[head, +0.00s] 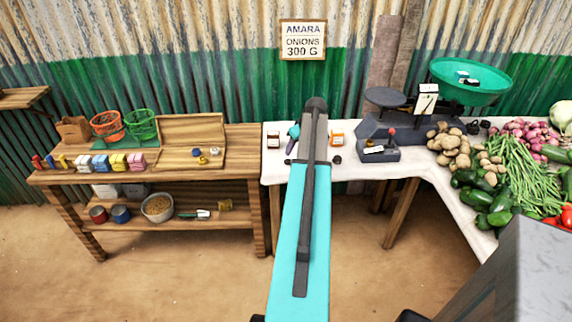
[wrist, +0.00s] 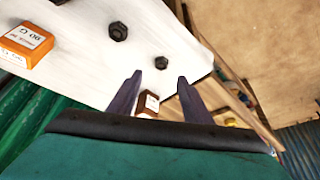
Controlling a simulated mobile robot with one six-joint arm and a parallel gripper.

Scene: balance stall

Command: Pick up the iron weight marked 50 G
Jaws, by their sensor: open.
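Two dark iron weights lie on the white-topped table in the wrist view: a larger hexagonal one (wrist: 118,31) and a smaller one (wrist: 161,63). Their markings cannot be read, so I cannot tell which is 50 G. My gripper (wrist: 159,75) is open and empty, its two dark fingers pointing at the table. The smaller weight appears just beyond the fingertips, between their lines. In the head view one dark weight (head: 337,160) shows right of my arm; my gripper is mostly hidden behind the arm there.
A brown box with a white label (wrist: 149,103) shows between the fingers. An orange labelled box (wrist: 28,44) stands left. A scale (head: 400,122) with a green pan (head: 470,72) stands right, near vegetables. A wooden bench (head: 240,160) is left. The table edge is close to the weights.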

